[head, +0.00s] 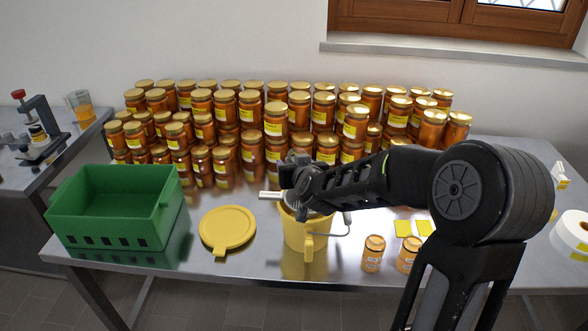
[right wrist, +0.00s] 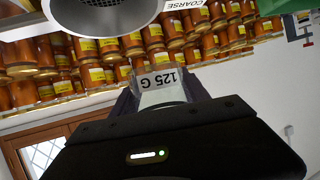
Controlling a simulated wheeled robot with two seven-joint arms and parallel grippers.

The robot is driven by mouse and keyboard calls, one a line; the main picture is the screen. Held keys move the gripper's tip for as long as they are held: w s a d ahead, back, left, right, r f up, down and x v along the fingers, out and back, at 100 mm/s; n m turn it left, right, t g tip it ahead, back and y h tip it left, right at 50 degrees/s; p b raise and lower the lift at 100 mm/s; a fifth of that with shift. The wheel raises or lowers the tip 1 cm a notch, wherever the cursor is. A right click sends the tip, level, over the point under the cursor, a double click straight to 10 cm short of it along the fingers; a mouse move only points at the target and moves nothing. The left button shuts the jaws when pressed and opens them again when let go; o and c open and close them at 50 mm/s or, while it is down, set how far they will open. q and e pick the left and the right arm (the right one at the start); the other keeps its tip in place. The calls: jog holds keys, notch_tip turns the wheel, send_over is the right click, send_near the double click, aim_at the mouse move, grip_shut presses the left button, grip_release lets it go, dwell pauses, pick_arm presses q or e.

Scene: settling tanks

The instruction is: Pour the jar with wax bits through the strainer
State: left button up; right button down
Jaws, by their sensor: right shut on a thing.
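A yellow bucket (head: 307,238) stands near the front of the steel table. The metal strainer (head: 292,207) sits at its top, partly hidden by my right arm; its tag reads COARSE in the right wrist view (right wrist: 100,14). My right gripper (head: 298,182) is over the strainer. In the right wrist view it is shut on a small clear jar (right wrist: 162,80) with a "125 G" label, close beside the strainer. The jar's contents are hidden. Two small amber jars (head: 373,254) (head: 407,254) stand right of the bucket. My left gripper is out of view.
Many gold-lidded honey jars (head: 250,122) stand stacked behind the bucket. A green crate (head: 98,228) and a yellow lid (head: 228,228) lie to the left. Yellow labels (head: 403,228) and a white roll (head: 573,231) lie to the right. A side bench (head: 60,165) holds a beaker.

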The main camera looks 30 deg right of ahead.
jog(key=shift+r, duration=1.65)
